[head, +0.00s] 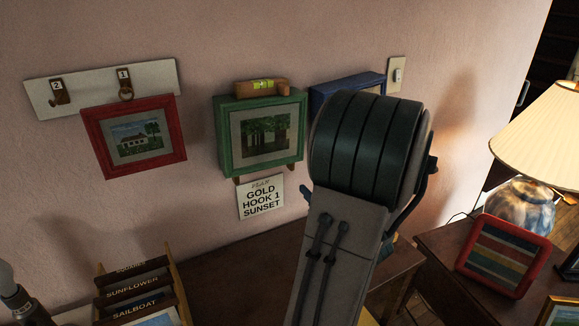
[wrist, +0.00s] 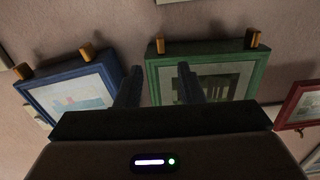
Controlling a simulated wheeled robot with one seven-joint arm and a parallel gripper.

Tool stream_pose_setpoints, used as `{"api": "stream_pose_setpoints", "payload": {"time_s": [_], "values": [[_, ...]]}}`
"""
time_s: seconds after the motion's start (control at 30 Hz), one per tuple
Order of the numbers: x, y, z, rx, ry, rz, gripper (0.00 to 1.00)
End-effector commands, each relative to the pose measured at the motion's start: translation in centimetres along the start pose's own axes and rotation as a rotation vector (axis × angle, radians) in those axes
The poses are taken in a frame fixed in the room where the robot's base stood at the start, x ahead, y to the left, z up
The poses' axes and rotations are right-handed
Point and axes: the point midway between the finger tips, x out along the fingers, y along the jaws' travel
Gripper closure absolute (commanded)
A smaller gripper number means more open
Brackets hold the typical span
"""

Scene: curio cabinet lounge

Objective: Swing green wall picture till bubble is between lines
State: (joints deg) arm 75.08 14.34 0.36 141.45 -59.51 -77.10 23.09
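The green wall picture (head: 225,140), a green box frame around a scene of trees, hangs on the pink wall in the head view. A wooden spirit level (head: 243,88) with a yellow-green vial (head: 263,85) sits on its top edge; the bubble is too small to place against the lines. The wrist view shows the frame (wrist: 255,75) inverted, with two wooden pegs (wrist: 160,46) on its lower edge. My gripper (wrist: 158,84) is open, its fingers appearing on either side of the frame's left upright in that view. Contact is unclear.
A blue picture (head: 325,93) hangs close to the right, partly behind my arm, and a red picture (head: 93,130) hangs left on hook 1. A white sign (head: 261,198) is below the green picture. A lamp (head: 540,120) stands at right; a slotted rack (head: 135,285) stands lower left.

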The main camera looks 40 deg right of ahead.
Motion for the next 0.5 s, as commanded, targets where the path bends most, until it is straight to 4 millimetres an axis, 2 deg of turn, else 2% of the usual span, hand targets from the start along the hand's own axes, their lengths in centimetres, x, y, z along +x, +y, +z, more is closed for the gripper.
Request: {"api": "stream_pose_setpoints", "payload": {"time_s": [0.17,0.5], "values": [[2.9,-0.1,-0.1,0.0,0.0,-0.004,0.65],[10.0,-0.1,-0.1,0.0,0.0,-0.004,0.65]]}}
